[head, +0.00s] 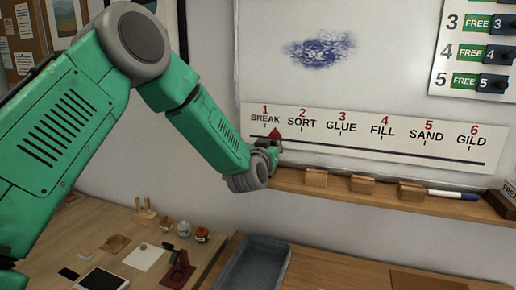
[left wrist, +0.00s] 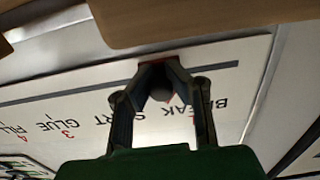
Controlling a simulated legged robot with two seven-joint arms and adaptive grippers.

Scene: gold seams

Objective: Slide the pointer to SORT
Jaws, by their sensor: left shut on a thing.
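The red pointer (head: 275,133) is on the dark slot line of the white step strip (head: 390,152) on the wall. It stands just right of the BREAK mark, left of the SORT label (head: 302,123). My left gripper (head: 272,149) is shut on the pointer from below, hiding its lower part. In the left wrist view the fingers of my left gripper (left wrist: 162,88) close around the pointer's dark knob (left wrist: 161,93), near the BREAK end of the upside-down strip (left wrist: 60,112). My right gripper is not in view.
A wooden ledge (head: 340,190) runs below the strip and holds several wooden blocks and a marker (head: 452,195). A grey-blue tray (head: 252,265) and small items stand on the tables below. The strip right of the pointer is clear.

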